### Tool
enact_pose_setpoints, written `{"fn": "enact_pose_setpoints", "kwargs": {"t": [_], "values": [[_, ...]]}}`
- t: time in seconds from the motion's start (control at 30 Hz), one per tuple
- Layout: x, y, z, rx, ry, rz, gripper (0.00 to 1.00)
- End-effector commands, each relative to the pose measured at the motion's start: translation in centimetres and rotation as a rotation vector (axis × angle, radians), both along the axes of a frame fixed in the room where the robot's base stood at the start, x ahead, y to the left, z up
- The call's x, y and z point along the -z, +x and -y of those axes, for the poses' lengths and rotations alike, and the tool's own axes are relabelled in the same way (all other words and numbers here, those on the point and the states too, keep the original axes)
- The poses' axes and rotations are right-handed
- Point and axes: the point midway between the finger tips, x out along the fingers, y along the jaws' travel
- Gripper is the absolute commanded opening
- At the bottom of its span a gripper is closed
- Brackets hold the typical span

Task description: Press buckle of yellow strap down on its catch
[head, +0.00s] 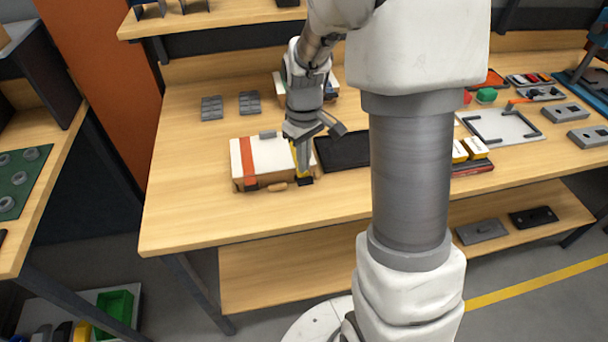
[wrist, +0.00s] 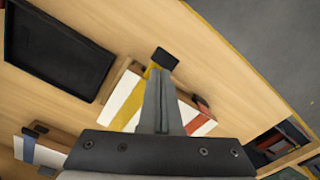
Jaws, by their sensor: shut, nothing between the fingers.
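A white-topped case (head: 270,152) with wooden sides lies on the workbench. The yellow strap (head: 301,160) crosses it near its right end and also shows in the wrist view (wrist: 129,108). Its dark buckle (head: 305,181) is at the case's front edge; in the wrist view the buckle (wrist: 165,58) sits just beyond my fingertips. My gripper (head: 300,172) points down over the yellow strap, its fingers together and empty. In the wrist view the gripper (wrist: 157,72) hides part of the strap. I cannot tell whether the fingertips touch the buckle. The catch cannot be made out.
A red-orange strap (head: 248,163) crosses the case's left part. A black tray (head: 343,150) lies right of the case. Another white case (wrist: 45,154) with a blue strap shows in the wrist view. The bench front (head: 200,220) is clear.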

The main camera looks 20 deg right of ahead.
Motion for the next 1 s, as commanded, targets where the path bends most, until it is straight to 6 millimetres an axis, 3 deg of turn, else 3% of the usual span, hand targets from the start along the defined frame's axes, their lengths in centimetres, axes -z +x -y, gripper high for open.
{"fn": "enact_pose_setpoints", "kwargs": {"t": [1.0], "values": [[3.8,0.0,0.0,0.000,0.001,-0.001,0.00]]}}
